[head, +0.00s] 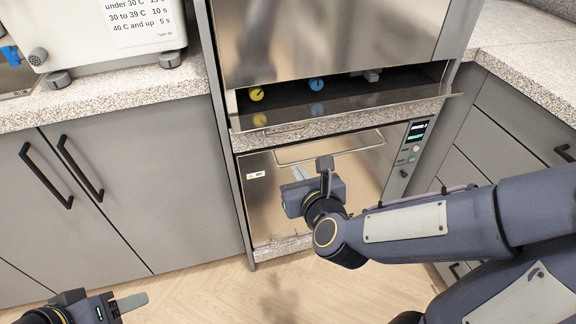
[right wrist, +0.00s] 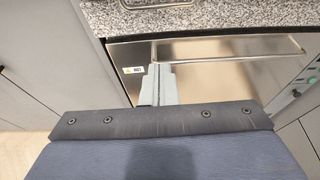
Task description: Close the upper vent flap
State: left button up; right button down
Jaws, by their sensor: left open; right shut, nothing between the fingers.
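The upper vent flap (head: 385,107) looks like a dark, glossy panel hinged below a recess in the tall cabinet. It sticks out towards me and stands open, reflecting the knobs above it. My right gripper (head: 298,174) is below the flap, in front of the lower steel door, apart from the flap. In the right wrist view its fingers (right wrist: 160,84) are together with nothing between them. My left gripper (head: 130,302) is low at the left, over the floor, far from the flap; only part of it shows.
A yellow knob (head: 256,93) and a blue knob (head: 317,83) sit in the recess. The lower steel door (head: 262,205) has a bar handle (head: 330,148) and a control panel (head: 413,143) beside it. Granite counters (head: 130,95) flank the cabinet. The wooden floor (head: 215,290) is clear.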

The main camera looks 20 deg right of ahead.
jog(key=w, duration=0.9)
jog(key=shift+w+a, duration=0.1)
jog(key=shift+r, duration=0.55)
jog(key=shift+p, duration=0.3)
